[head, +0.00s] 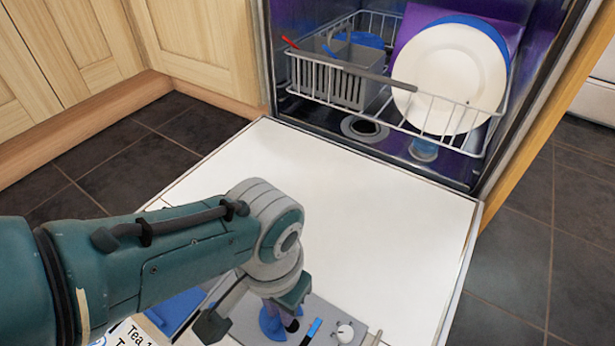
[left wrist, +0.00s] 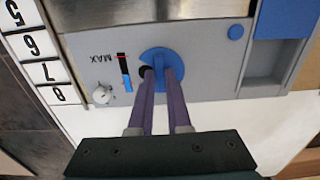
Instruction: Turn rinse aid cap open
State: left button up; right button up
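The blue round rinse aid cap (left wrist: 160,56) with a raised ridge is set in the grey dispenser panel (left wrist: 205,68) on the inner face of the open dishwasher door. In the head view the cap (head: 270,324) is partly hidden by my left gripper (head: 284,314). In the left wrist view my left gripper (left wrist: 161,76) has its two purple fingers on either side of the ridge, seemingly closed against it. A level window marked MAX and a small white dial (left wrist: 103,94) sit beside the cap. My right gripper is not in view.
The white door (head: 370,220) lies lowered in front of the dishwasher. Its lower rack (head: 385,75) holds a white plate (head: 450,75) and a grey cutlery basket. Wooden cabinets (head: 200,40) stand at the left. A blue detergent lid (left wrist: 288,22) is beside the cap.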

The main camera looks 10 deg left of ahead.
pick_arm(q)
jog(key=o, duration=0.4)
jog(key=shift+r, duration=0.1)
notch_tip(320, 180, up, 10)
jog(key=p, duration=0.9)
jog(key=shift+p, duration=0.3)
